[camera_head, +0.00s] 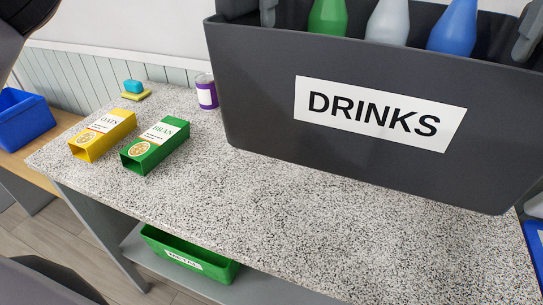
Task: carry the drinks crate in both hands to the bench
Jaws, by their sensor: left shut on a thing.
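The dark grey drinks crate (260,100) fills the upper right of the head view, its white DRINKS label facing me. A green bottle (328,17), a grey-white bottle (388,22) and a blue bottle (454,27) stand in it. My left gripper (267,12) is shut on the crate's left wall at the rim. My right gripper (527,38) is at the right end of the rim, partly cut off; its grip is not clear. The crate is over the speckled bench (270,215); I cannot tell whether its base touches.
On the bench's left part are a yellow OATS box (100,130), a green BRAN box (160,148), a purple tin (206,92) and a blue-and-yellow item (134,88). A green tray (190,260) is on the shelf below. A blue bin (22,118) stands far left. The bench's front middle is clear.

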